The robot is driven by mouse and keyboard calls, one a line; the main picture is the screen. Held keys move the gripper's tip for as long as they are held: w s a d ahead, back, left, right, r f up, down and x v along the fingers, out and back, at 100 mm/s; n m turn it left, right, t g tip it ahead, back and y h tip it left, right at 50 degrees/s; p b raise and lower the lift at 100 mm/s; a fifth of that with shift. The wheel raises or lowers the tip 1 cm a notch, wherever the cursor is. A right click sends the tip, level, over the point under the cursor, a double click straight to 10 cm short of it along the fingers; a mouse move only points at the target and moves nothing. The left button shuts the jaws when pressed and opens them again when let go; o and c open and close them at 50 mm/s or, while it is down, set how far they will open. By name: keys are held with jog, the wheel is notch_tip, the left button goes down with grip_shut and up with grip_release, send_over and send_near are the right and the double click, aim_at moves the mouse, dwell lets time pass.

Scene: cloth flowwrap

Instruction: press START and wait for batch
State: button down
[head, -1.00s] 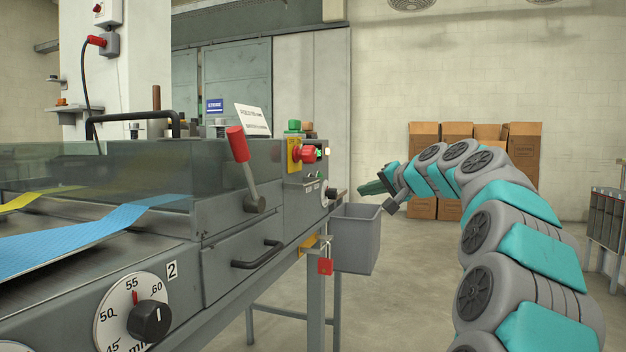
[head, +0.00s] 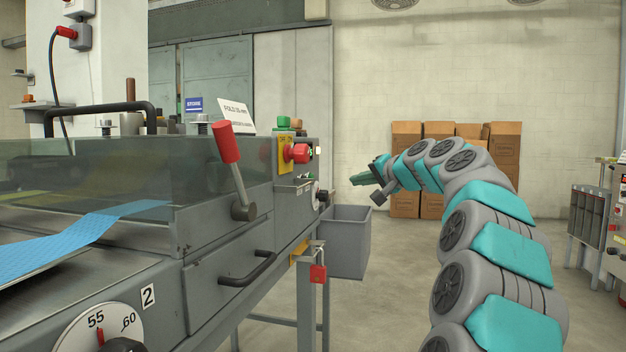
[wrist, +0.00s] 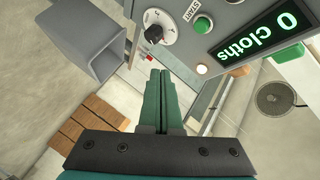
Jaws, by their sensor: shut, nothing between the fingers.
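The green START button (wrist: 202,26) sits on the machine's grey control panel in the wrist view, beside its START label (wrist: 191,11). A lit display (wrist: 258,37) to its right reads "0 Cloths". A small round pale lamp (wrist: 202,70) is below the button. My gripper (wrist: 160,74) is shut and empty, its green fingertips pointing toward the panel and apart from the button. In the head view my gripper (head: 361,179) is to the right of the machine's end, with a gap between. The START button cannot be made out clearly in the head view.
A black knob (wrist: 154,34) is left of the button. Cartons (head: 405,205) stand at the back wall. Open floor lies right of the machine.

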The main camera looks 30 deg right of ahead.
jog(key=w+a, duration=0.5)
jog(key=w, duration=0.1)
jog(key=shift+p, duration=0.4)
jog(key=shift+a, duration=0.1)
dwell(1.6)
jog(key=shift+w+a, duration=0.25)
jog(key=shift+w, duration=0.05)
